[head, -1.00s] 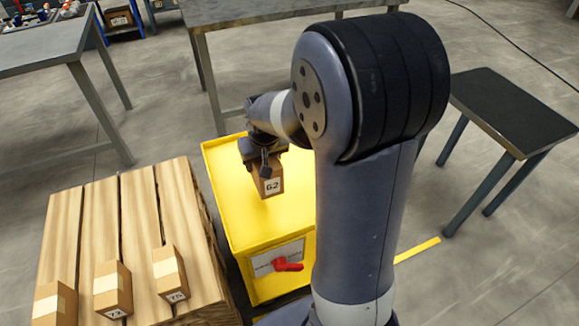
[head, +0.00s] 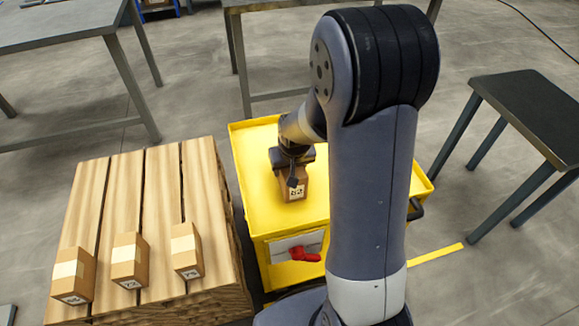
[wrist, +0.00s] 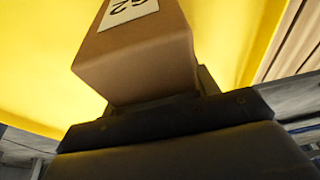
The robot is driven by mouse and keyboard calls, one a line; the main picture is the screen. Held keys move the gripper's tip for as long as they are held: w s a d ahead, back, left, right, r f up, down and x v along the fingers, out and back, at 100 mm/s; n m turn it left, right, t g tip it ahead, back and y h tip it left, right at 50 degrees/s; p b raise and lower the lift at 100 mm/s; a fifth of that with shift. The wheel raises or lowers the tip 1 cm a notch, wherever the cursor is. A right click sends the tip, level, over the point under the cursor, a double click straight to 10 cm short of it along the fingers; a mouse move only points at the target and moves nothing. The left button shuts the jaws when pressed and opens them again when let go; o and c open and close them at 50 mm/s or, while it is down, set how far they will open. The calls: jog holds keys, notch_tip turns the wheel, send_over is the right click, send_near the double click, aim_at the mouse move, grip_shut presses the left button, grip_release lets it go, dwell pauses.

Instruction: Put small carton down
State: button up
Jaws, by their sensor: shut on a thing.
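The small carton (head: 292,190) is brown with a white label, and shows over the yellow cart top (head: 255,205) in the head view. My gripper (head: 292,165) is above it and shut on its upper part. In the wrist view the carton (wrist: 140,55) is held at the jaws, with "62" or "G2" on its label and yellow surface behind it. I cannot tell whether its underside touches the cart top. My arm hides the right part of the cart.
A wooden pallet (head: 125,190) with several cartons, one of them here (head: 187,250), stands left of the cart. A red object (head: 305,254) is on the cart's front. A dark table (head: 535,110) is at right, and a grey table (head: 60,45) at far left.

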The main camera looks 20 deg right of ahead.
jog(key=shift+f, duration=0.2)
jog(key=o, duration=1.3)
jog(key=shift+r, duration=0.1)
jog(key=shift+r, duration=0.5)
jog(key=p+v, duration=0.2)
jog(key=v, duration=0.9)
jog(key=shift+s+r+p, duration=0.1)
jog(key=shift+s+p, duration=0.1)
jog(key=shift+p, duration=0.1)
